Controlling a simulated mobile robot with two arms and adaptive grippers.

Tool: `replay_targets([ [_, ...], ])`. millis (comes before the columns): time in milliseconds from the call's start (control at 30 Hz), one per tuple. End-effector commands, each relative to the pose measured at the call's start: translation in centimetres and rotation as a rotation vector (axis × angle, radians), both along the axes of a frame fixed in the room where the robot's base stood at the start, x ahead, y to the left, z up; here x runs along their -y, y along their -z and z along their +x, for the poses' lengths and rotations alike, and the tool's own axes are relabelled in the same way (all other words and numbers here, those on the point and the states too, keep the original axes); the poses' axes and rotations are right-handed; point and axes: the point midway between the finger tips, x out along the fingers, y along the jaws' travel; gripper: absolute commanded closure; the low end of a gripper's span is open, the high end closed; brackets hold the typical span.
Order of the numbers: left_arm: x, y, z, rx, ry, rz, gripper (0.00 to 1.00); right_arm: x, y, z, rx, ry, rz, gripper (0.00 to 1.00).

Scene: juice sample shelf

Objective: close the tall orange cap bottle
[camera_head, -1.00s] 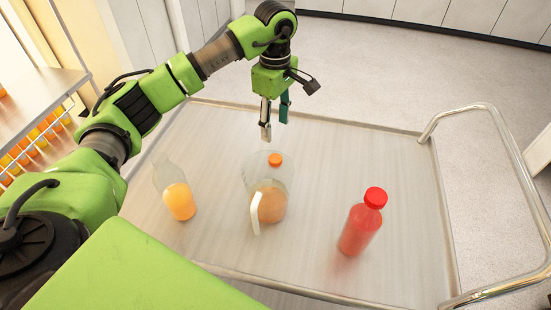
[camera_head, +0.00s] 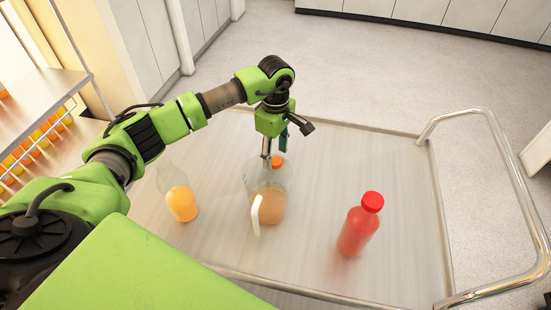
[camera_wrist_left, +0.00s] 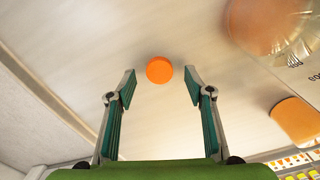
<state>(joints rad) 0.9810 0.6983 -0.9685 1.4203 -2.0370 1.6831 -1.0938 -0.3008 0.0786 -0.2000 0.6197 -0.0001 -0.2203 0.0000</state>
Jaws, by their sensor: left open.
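The orange cap (camera_head: 277,162) appears to lie on the cart top behind the jug, not on a bottle. In the left wrist view the cap (camera_wrist_left: 159,70) sits ahead of and between the fingertips, apart from both. My left gripper (camera_head: 273,154) points down over the cap, open and empty; its fingers (camera_wrist_left: 158,83) are spread wide in the wrist view. A tall clear bottle with orange juice (camera_head: 181,203) stands upright at the left with no cap visible. It also shows at the right of the wrist view (camera_wrist_left: 297,121). My right gripper is not in view.
A clear jug with a white handle (camera_head: 268,207) stands in front of the cap, close to my left gripper. A red bottle with a red cap (camera_head: 358,230) stands to the right. The cart (camera_head: 405,185) has free room behind it and a metal rail at the right.

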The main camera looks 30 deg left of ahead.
Motion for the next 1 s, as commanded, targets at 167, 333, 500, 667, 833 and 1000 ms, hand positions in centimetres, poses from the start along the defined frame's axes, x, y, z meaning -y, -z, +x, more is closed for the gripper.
replay_targets([
  [167,0.0,1.6,0.0,0.001,0.0,0.0,0.52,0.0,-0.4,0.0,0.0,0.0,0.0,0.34],
  [333,0.0,1.7,0.1,0.002,0.001,0.0,0.52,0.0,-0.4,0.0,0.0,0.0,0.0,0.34],
  [500,0.0,1.7,0.1,0.002,0.001,0.0,0.52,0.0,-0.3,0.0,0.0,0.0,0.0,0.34],
  [667,0.0,1.7,0.1,0.002,0.0,0.0,0.79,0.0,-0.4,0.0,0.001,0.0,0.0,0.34],
  [833,0.0,1.7,0.1,0.002,0.0,0.0,0.79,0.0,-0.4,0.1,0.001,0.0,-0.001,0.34],
  [1000,0.0,1.6,0.1,0.003,0.0,0.0,0.79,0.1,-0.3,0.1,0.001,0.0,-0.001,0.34],
])
